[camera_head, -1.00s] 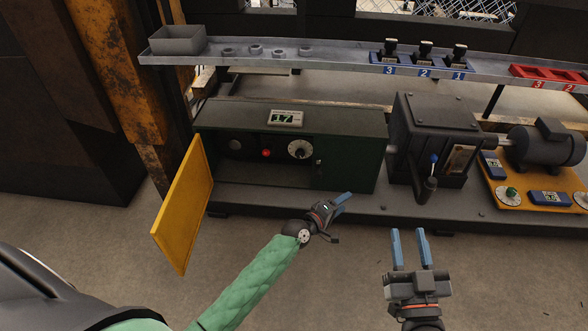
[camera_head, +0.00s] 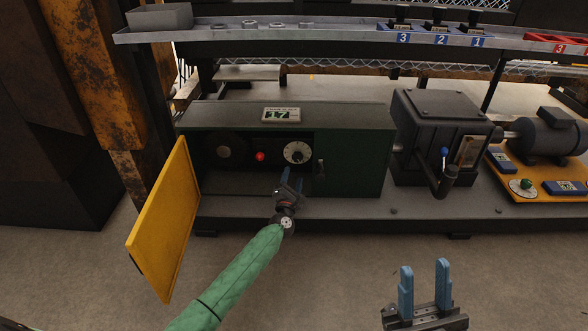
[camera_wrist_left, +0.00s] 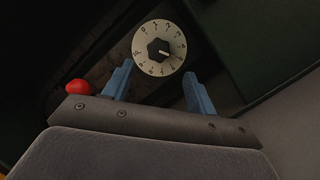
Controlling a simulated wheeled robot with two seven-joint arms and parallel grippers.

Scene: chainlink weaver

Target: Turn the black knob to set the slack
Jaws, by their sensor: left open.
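The black knob (camera_head: 297,153) sits at the centre of a pale numbered dial inside the dark green cabinet. In the left wrist view the knob (camera_wrist_left: 159,50) is black and faceted, with a small light mark on its right side. My left gripper (camera_head: 301,174) is open in front of and just below the dial. In the wrist view its blue fingers (camera_wrist_left: 158,74) stand apart on either side below the knob, with nothing between them. My right gripper (camera_head: 424,267) is open and empty at the lower right.
The yellow door (camera_head: 160,218) hangs open at the left. A red button (camera_head: 260,156) is left of the dial. A display (camera_head: 284,115) on the cabinet top reads about 17. A dark machine with a crank (camera_head: 445,180) stands to the right. The floor in front is clear.

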